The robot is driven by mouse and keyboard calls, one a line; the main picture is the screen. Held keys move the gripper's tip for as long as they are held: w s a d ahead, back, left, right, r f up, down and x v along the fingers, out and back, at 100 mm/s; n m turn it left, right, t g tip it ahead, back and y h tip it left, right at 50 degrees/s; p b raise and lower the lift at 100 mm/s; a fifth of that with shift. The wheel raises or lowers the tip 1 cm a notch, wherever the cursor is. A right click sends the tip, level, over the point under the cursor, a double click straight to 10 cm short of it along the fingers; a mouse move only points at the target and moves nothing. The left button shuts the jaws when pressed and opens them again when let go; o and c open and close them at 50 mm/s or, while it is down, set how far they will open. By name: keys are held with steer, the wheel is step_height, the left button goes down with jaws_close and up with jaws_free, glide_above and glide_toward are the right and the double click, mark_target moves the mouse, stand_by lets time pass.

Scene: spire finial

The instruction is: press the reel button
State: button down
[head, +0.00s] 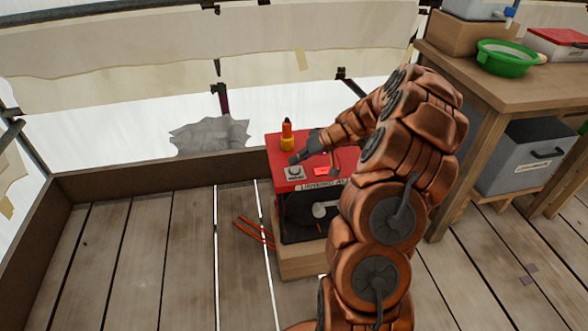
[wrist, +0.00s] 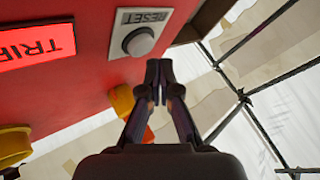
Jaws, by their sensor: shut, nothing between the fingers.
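A red box (head: 277,153) stands on a low wooden block. On its top, a pale round button (head: 293,171) sits on a light plate. In the wrist view this button (wrist: 139,42) is on a plate lettered "RESET". A lit red sign (head: 322,171) is to its right in the head view; its lettering in the wrist view (wrist: 35,45) begins "TRI". My gripper (head: 291,159) is shut and empty, just behind the button in the head view. In the wrist view, my fingertips (wrist: 158,65) are near the button's lower right, with no clear contact visible.
An orange-and-yellow upright piece (head: 287,137) rises from the box beside my gripper. A white-ended handle (head: 322,209) is on the box's front. Orange rods (head: 253,231) lie on the planks. A wooden bench (head: 470,88) stands at right. The floor at left is clear.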

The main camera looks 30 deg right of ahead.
mark_target(297, 168)
steer(key=shift+f, duration=0.2)
stand_by(0.4)
steer(key=shift+f+b, duration=0.25)
steer(key=shift+b, duration=0.4)
steer(key=shift+f+b, duration=0.4)
steer(key=shift+b, duration=0.05)
stand_by(0.6)
steer(key=shift+r, duration=0.85)
steer(key=shift+r+p, duration=0.55)
steer(key=shift+r, duration=1.95)
steer(key=shift+a, duration=0.1)
